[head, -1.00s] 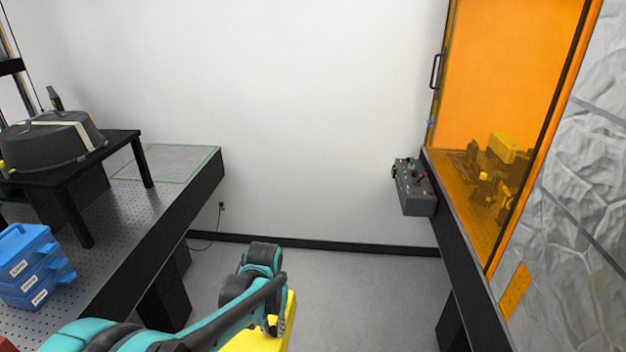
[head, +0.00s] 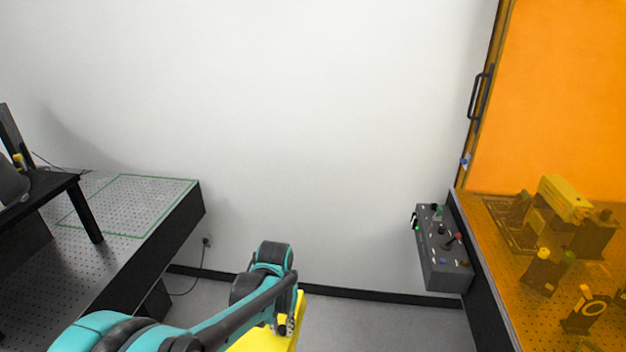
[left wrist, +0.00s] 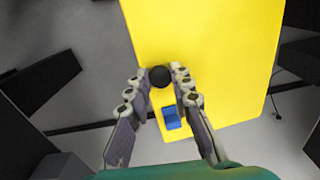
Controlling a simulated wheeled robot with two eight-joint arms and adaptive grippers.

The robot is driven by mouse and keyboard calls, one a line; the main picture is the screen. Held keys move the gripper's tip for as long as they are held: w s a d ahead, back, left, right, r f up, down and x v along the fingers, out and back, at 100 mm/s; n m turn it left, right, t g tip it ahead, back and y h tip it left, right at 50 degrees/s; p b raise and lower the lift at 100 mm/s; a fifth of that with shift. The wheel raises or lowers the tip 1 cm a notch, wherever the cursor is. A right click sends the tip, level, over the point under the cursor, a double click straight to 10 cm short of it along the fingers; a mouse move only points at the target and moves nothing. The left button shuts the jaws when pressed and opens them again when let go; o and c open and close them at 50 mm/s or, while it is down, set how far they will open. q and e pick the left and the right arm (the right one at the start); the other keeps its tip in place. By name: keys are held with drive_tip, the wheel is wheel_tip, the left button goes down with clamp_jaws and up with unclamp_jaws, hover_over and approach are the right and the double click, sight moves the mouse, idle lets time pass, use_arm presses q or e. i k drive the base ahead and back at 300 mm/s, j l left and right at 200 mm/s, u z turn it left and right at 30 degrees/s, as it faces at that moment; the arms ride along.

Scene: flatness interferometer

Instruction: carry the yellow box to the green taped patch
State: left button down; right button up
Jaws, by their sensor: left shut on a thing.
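The yellow box (head: 272,338) shows in the head view at the bottom middle, mostly hidden behind my left arm. My left gripper (head: 285,325) is shut on it and holds it up in front of me, above the floor. In the left wrist view the box (left wrist: 205,55) fills the upper middle, and the fingers (left wrist: 160,78) close around a black round knob on it. A small blue part shows beside the knob. The green taped patch (head: 122,235) is a green outline on the perforated table at the left, and the part in view is bare. My right gripper is out of view.
A black raised stand (head: 85,205) stands on the left table, beside the patch. A grey control box (head: 443,255) juts out at the right. Orange panels enclose optics (head: 568,200) at the far right. The floor between the tables is clear.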

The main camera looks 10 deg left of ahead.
sight(132, 202)
drive_tip(key=i+u, duration=0.25)
drive_tip(key=i, duration=0.2)
drive_tip(key=i+l+u, duration=0.2)
drive_tip(key=i, duration=0.25)
drive_tip(key=i+l+u, duration=0.25)
drive_tip(key=i, duration=0.2)
